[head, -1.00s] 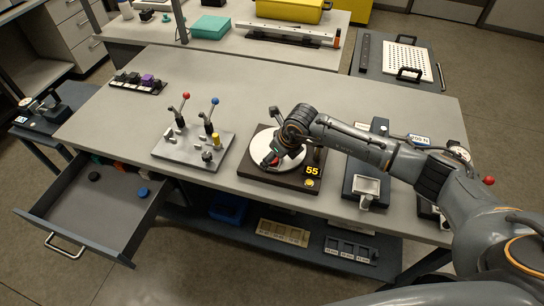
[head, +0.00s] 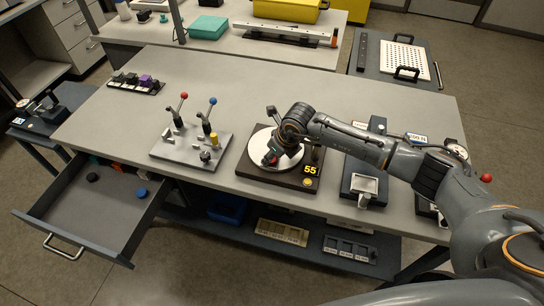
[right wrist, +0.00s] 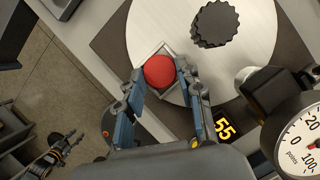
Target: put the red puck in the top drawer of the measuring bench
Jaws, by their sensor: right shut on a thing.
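The red puck (right wrist: 159,71) sits between the fingers of my right gripper (right wrist: 160,78) in the right wrist view. The gripper is shut on it, over a square metal seat on the white round plate (right wrist: 146,22); whether the puck touches the seat I cannot tell. In the head view my right gripper (head: 271,159) is low over that plate and mostly hides the puck. The open drawer (head: 98,218) juts out at the bench's left end. It holds a black puck (head: 92,177) and a blue puck (head: 142,192). What looks like my left gripper (right wrist: 68,142) shows small, fingers unclear.
A lever block (head: 190,150) stands between the drawer and the plate's dark base, which displays 55 (head: 310,183). A black knob (right wrist: 215,24) and a dial gauge (right wrist: 303,140) are close to my right gripper. The bench top's back middle is clear.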

